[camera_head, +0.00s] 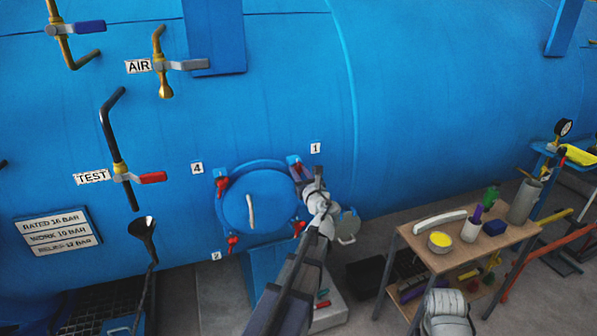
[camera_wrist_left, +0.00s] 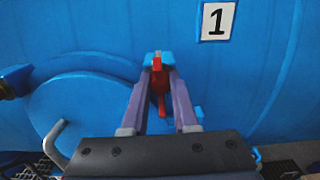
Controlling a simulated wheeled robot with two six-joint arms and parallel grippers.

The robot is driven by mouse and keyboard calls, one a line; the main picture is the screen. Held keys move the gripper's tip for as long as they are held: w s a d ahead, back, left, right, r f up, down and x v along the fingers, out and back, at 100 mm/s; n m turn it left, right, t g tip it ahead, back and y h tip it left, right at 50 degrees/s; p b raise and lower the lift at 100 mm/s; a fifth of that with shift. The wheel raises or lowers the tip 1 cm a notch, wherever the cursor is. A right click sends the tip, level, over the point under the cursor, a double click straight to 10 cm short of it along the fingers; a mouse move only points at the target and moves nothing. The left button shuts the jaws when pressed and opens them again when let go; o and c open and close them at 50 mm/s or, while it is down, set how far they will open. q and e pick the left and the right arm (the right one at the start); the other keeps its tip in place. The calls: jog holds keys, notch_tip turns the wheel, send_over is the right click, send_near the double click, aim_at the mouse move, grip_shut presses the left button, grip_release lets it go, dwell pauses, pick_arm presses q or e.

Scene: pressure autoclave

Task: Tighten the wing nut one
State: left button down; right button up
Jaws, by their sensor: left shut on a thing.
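Wing nut one (camera_wrist_left: 158,88) is red and sits in a blue lug beside the plate marked 1 (camera_wrist_left: 217,20). My left gripper (camera_wrist_left: 160,72) is shut on it, with a finger on each side, in the left wrist view. In the head view the left gripper (camera_head: 308,176) is at the upper right edge of the round blue hatch cover (camera_head: 265,208), and largely hides this nut. Other red wing nuts show at the cover's upper left (camera_head: 223,184), lower left (camera_head: 232,240) and lower right (camera_head: 299,228). My right gripper is not in view.
The cover has a pale curved handle (camera_head: 250,211). A TEST valve (camera_head: 125,177) and an AIR valve (camera_head: 182,65) stick out of the blue vessel to the left.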

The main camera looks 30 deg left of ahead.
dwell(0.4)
pick_arm(q)
jog(key=c, duration=0.7)
grip_release()
jog(key=v, duration=0.8)
